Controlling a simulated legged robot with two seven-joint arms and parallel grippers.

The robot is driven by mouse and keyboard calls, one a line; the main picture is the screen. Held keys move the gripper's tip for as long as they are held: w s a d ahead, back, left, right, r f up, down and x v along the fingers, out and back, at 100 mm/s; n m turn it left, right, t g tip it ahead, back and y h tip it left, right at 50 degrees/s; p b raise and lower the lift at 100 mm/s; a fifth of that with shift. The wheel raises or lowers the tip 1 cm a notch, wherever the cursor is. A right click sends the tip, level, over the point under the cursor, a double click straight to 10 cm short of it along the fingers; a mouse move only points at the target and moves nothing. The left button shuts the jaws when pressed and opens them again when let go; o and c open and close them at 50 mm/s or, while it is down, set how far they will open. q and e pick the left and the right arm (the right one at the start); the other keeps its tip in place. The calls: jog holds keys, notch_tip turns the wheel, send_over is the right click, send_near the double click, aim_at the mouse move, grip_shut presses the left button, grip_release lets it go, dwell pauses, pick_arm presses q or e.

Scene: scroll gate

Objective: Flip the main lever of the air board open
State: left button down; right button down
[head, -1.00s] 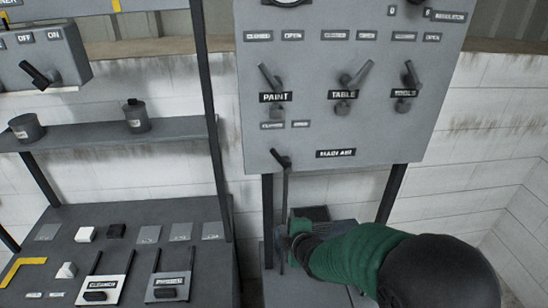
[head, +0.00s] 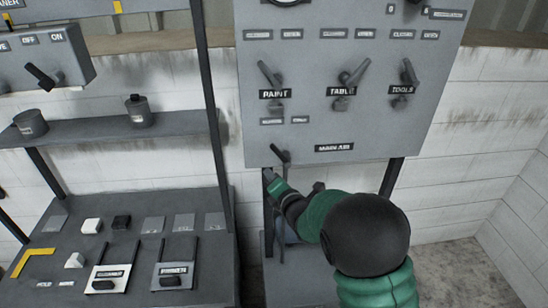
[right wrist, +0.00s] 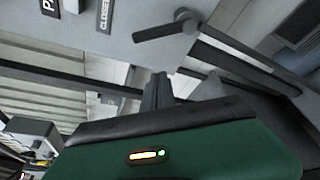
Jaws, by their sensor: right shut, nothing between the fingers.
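The air board (head: 350,120) is a grey upright panel. Its main lever (head: 280,153) is a short dark handle at the lower left edge, left of the "MAIN AIR" label (head: 334,148), tilted up to the left. In the right wrist view the lever (right wrist: 165,26) shows whole at the top, with its round pivot at its right end. My right gripper (head: 268,175) is shut and empty just below the lever, apart from it as far as I can tell. Its fingers also show in the right wrist view (right wrist: 182,90). My left gripper is not in view.
Paint (head: 270,75), table (head: 352,76) and tools (head: 406,76) levers sit higher on the board. Dark posts (head: 392,178) stand below it. A shelf rack (head: 120,135) with cans, and a bench (head: 135,225) with switches, fill the left. The right side is clear up to the wall.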

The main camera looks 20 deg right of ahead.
aim_at(280, 155)
jog(key=w+d+r+p, duration=0.1)
jog(key=w+d+p, duration=0.2)
jog(key=w+p, duration=0.2)
jog(key=shift+w, duration=0.15)
